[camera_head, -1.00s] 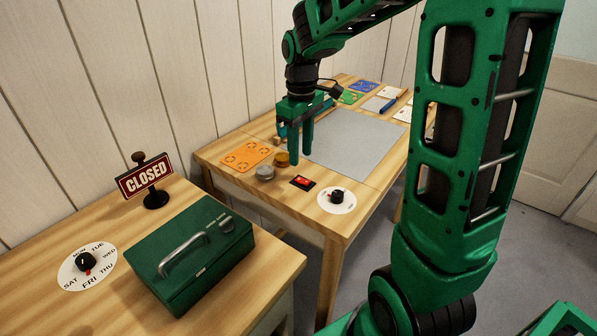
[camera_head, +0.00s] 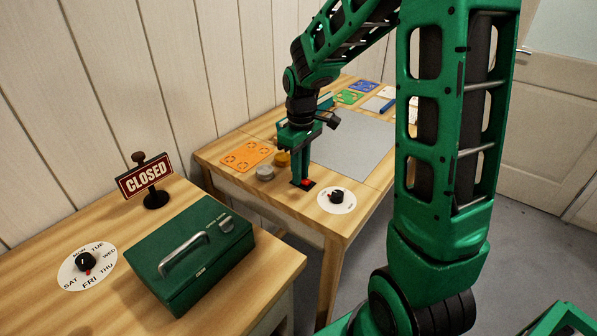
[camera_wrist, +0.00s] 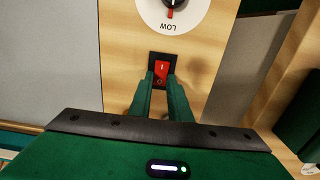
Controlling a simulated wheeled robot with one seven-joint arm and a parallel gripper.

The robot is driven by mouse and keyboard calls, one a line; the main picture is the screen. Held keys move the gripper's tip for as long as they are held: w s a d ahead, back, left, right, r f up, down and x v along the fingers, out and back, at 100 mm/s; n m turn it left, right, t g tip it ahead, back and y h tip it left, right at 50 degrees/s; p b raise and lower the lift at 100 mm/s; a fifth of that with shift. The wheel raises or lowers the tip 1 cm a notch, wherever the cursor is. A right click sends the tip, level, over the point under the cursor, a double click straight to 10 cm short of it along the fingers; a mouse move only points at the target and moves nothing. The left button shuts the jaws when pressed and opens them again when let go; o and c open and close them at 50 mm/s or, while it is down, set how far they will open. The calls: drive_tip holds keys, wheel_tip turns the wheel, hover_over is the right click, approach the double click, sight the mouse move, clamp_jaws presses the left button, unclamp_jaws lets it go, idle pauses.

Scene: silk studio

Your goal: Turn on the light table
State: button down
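The light table's red rocker switch (camera_wrist: 161,71) sits in a black frame on the wooden table. It is marked I at the dial end and O at the end nearer my gripper in the wrist view. In the head view the red switch (camera_head: 305,183) is partly hidden by the fingers. My gripper (camera_head: 301,184) points down over it. In the wrist view my gripper (camera_wrist: 161,78) is open, one fingertip at each side of the switch's near end, nothing held. I cannot tell whether they touch it. The light table's panel (camera_head: 352,143) looks flat grey, with no visible glow.
A round dial (camera_head: 337,199) is close beside the switch; it reads LOW in the wrist view (camera_wrist: 174,5). Two small round tins (camera_head: 265,173) and an orange card (camera_head: 246,155) lie left. A green cash box (camera_head: 192,255) and CLOSED sign (camera_head: 144,178) stand on the nearer table.

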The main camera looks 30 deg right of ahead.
sight(312, 186)
drive_tip(key=shift+s+d+t, duration=0.2)
drive_tip(key=shift+s+t, duration=0.05)
drive_tip(key=shift+t, duration=0.25)
drive_tip(key=shift+s+t+y, duration=0.2)
drive_tip(key=shift+t+y, duration=0.4)
drive_tip(key=shift+t, duration=0.3)
drive_tip(key=c, duration=1.6)
unclamp_jaws()
drive_tip(key=shift+c, duration=0.2)
drive_tip(key=v, duration=1)
drive_tip(key=shift+r, duration=0.45)
drive_tip(key=shift+d, duration=0.15)
